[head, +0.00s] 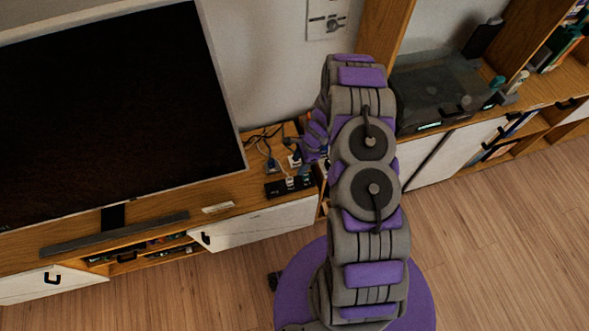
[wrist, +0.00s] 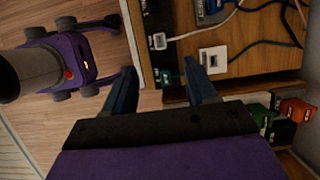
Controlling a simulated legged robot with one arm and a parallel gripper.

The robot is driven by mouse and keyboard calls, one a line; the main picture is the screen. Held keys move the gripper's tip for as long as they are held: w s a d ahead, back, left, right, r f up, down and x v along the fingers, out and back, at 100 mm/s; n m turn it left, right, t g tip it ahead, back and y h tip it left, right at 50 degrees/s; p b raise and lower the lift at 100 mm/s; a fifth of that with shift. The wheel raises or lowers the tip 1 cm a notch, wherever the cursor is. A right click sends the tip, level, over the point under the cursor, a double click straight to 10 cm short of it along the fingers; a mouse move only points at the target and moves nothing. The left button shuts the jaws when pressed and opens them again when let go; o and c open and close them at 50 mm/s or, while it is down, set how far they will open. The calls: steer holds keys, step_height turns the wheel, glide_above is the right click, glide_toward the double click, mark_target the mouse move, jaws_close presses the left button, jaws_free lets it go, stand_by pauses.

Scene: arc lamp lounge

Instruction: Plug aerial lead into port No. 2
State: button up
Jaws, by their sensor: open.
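My gripper (wrist: 160,68) is open and empty in the wrist view, its two blue-grey fingers spread beside the wooden cabinet top. A small white box (wrist: 212,60) with a dark opening lies right of the right fingertip. A white cable (wrist: 200,33) and a dark teal cable (wrist: 262,43) run nearby. I cannot tell which is the aerial lead or read a port number.
A large television (head: 110,105) stands left on the wooden cabinet (head: 265,222). A turntable (head: 440,92) stands to the right. Green (wrist: 262,114) and orange (wrist: 296,109) blocks lie at the wrist view's right. The wooden floor (head: 500,245) in front is clear.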

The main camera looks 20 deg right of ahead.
steer(key=shift+v, duration=1.95)
steer(key=s+a+r+n, duration=0.3)
steer(key=r, duration=0.6)
steer(key=s+a+r+n+g, duration=0.1)
steer(key=s+a+r+n, duration=0.15)
steer(key=r, duration=0.65)
steer(key=s+a+r+n, duration=0.2)
steer(key=s+r+n, duration=0.2)
steer(key=r, duration=0.4)
steer(key=s+d+r+n+h+b, duration=0.1)
steer(key=s+r+n, duration=0.3)
steer(key=s, duration=0.8)
steer(key=s+d+r+n+h+b, duration=0.1)
steer(key=s+r+n+h, duration=0.2)
steer(key=s+r, duration=0.5)
steer(key=s+n, duration=0.1)
steer(key=s, duration=0.3)
steer(key=shift+s+r+g, duration=0.15)
steer(key=shift+s+g, duration=0.25)
